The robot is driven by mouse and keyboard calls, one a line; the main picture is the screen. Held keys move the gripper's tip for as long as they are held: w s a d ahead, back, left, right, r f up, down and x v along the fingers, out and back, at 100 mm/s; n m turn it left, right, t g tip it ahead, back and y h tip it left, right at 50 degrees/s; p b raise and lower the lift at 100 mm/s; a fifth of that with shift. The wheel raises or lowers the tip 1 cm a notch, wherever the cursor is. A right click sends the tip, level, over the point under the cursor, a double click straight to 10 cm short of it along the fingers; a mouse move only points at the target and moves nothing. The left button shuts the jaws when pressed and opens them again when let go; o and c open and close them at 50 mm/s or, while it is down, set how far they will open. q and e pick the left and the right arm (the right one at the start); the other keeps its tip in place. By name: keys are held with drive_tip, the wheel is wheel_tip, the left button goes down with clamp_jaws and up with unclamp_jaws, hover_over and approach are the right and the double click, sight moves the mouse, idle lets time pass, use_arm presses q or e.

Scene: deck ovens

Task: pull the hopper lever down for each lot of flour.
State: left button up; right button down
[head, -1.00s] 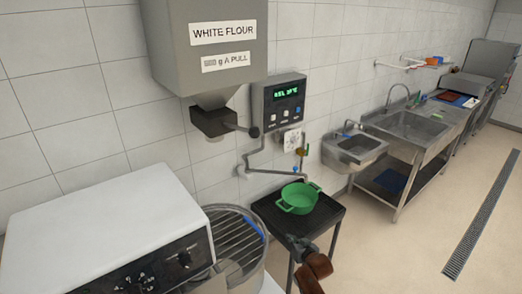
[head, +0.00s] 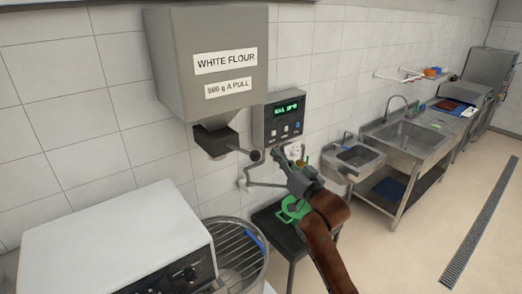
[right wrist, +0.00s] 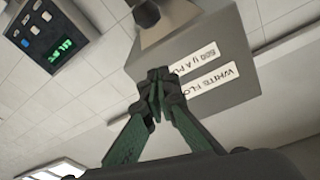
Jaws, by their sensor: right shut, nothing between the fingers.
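The grey flour hopper (head: 207,90) hangs on the tiled wall in the head view, labelled WHITE FLOUR and apparently 500 g A PULL. Its dark outlet (head: 215,141) is below, and the lever (head: 240,150) sticks out to the right, roughly level, ending in a dark round knob (head: 256,155). My right gripper (head: 279,157) is shut and empty, just right of the knob in the picture; a gap shows between them. In the right wrist view the shut fingers (right wrist: 158,76) overlap the hopper (right wrist: 225,50) and its labels. My left gripper is not in view.
A control box (head: 283,119) with a green display is on the wall behind my right gripper. A green pot (head: 290,212) on a dark stand (head: 262,217) is partly hidden by my arm.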

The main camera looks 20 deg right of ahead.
drive_tip(key=shift+w, duration=0.1)
drive_tip(key=r+p, duration=0.2)
drive_tip(key=p, duration=0.2)
hover_over(260, 155)
wheel_tip(260, 155, down, 3)
drive_tip(key=shift+d+p, duration=0.1)
drive_tip(key=shift+p, duration=0.25)
drive_tip(key=shift+s+f, duration=0.2)
drive_tip(key=shift+f, duration=0.5)
